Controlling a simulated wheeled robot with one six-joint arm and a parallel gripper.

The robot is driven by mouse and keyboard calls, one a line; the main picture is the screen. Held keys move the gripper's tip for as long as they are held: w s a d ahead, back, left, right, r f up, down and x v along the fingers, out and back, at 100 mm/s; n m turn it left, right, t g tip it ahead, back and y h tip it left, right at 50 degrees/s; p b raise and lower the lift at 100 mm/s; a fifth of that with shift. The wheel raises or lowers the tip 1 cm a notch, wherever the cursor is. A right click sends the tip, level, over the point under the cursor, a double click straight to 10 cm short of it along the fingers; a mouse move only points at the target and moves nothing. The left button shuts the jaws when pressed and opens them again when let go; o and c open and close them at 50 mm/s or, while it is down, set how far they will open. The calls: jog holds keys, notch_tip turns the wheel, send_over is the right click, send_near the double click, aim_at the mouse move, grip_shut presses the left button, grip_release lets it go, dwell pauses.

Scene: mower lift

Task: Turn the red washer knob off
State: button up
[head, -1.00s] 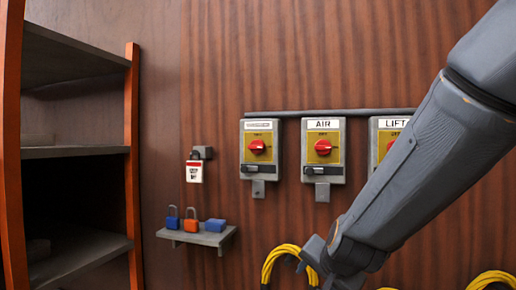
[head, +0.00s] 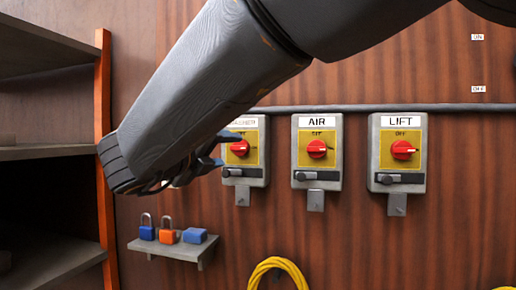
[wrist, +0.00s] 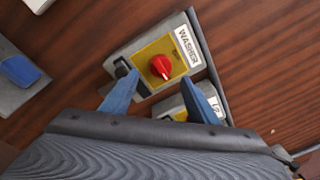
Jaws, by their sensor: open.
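The red washer knob (head: 239,148) sits on a yellow plate on the leftmost grey switch box (head: 257,172), labelled as the washer. In the wrist view the red knob (wrist: 161,67) is below the WASHER label, and its white pointer mark is visible. My gripper (head: 218,148) is in front of the box, just left of the knob in the head view, and partly hides it. In the wrist view my gripper's two blue fingers (wrist: 162,98) are spread apart with nothing between their tips. The knob lies beyond the tips, and I see no clear contact.
The AIR box (head: 317,178) and LIFT box (head: 398,178) stand to the right, each with a red knob. A small shelf (head: 190,252) with padlocks is lower left. A yellow coiled hose (head: 277,268) hangs below. An orange-edged shelf unit (head: 104,85) stands at far left.

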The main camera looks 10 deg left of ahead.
aim_at(238, 149)
jog(key=shift+p+x, duration=0.65)
jog(key=shift+x, duration=2.3)
jog(key=shift+c, duration=0.2)
jog(key=c, duration=1)
